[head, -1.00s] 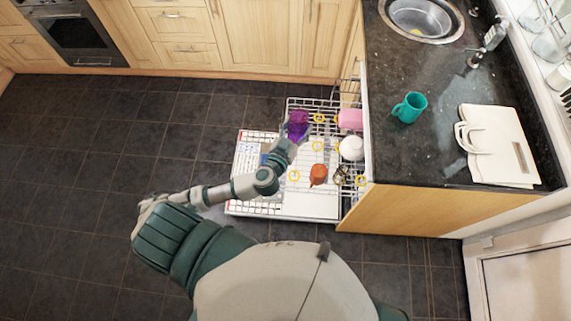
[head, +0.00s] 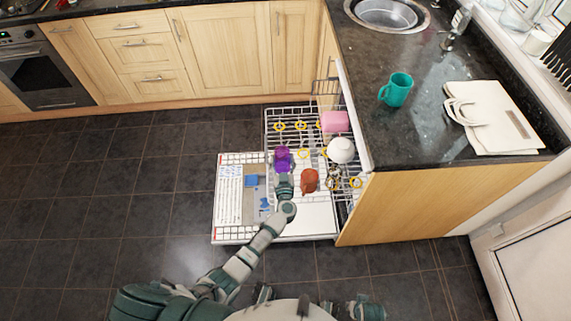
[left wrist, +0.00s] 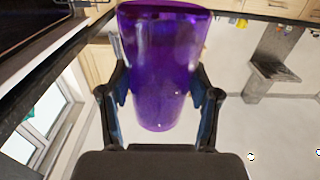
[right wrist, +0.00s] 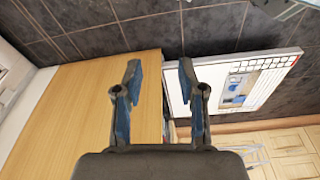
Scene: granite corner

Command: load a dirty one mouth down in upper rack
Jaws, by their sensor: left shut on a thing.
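A purple cup (head: 282,159) is held by my left gripper (head: 284,178) over the pulled-out upper rack (head: 290,115). In the left wrist view the purple cup (left wrist: 163,70) sits between the two fingers (left wrist: 160,90), its wider end toward the picture's top. I cannot tell whether it touches the rack. A teal mug (head: 396,90) stands on the granite counter. An orange-brown mug (head: 309,181), a white cup (head: 341,150) and a pink cup (head: 334,122) are in the rack. My right gripper (right wrist: 158,75) is open and empty in its wrist view.
The open dishwasher door (head: 229,205) lies below the rack. The counter (head: 400,140) with its wooden end panel (head: 430,200) borders the rack on the right. White bags or boards (head: 492,118) lie on the counter. Yellow rings (head: 301,126) mark the rack. The floor at left is clear.

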